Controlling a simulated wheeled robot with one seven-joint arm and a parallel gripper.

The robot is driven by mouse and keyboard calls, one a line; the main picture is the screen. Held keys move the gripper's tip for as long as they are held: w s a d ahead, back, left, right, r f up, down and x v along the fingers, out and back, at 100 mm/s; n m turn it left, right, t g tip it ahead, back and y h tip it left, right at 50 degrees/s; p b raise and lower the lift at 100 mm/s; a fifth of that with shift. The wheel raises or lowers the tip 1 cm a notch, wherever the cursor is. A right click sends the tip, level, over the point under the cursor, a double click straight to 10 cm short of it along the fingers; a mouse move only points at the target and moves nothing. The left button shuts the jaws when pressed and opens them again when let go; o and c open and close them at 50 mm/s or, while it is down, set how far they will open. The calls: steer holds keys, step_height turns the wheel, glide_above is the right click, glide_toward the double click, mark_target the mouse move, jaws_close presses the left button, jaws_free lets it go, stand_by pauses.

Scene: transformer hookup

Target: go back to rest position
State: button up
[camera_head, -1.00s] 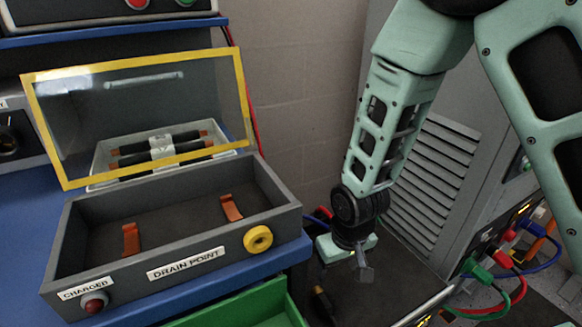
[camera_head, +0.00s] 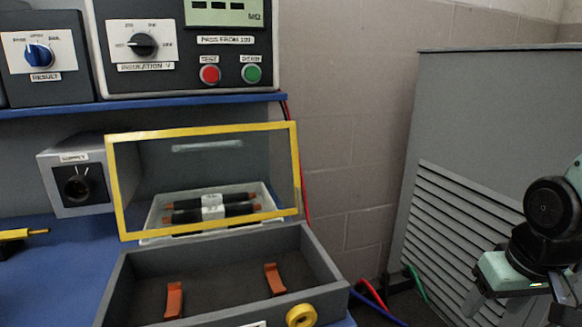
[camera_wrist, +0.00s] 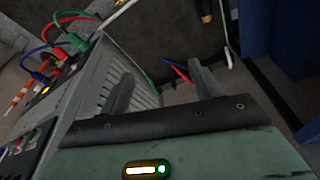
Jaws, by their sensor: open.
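My gripper (camera_head: 566,292) is at the right edge of the head view, in front of the grey louvred cabinet (camera_head: 480,130). Part of it is cut off by the picture's edge. In the wrist view the two fingers of my gripper (camera_wrist: 162,85) stand apart with nothing between them. The drain point box (camera_head: 335,272) stands open on the blue bench, its yellow-framed clear lid (camera_head: 297,170) raised. Two orange clips (camera_head: 174,300) sit inside it.
A tray with dark fuse-like rods (camera_head: 210,208) lies behind the lid. A tester with knobs and buttons (camera_head: 190,50) stands on the blue shelf. Red, blue and green cables (camera_wrist: 50,50) plug into the cabinet side in the wrist view.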

steer(key=s+a+r+n+g, duration=0.1)
steer(key=s+a+n, duration=0.4)
steer(key=a, duration=0.4)
steer(key=s+a+r+n+g, duration=0.1)
steer(key=s+a+n+g, duration=0.15)
steer(key=s+a, duration=0.6)
step_height(320, 180, up, 18)
steer(key=p, duration=1.7)
steer(key=shift+w+a+f+t+y+p, duration=0.2)
steer(key=shift+a+t+y+p, duration=0.15)
steer(key=shift+a+t, duration=0.1)
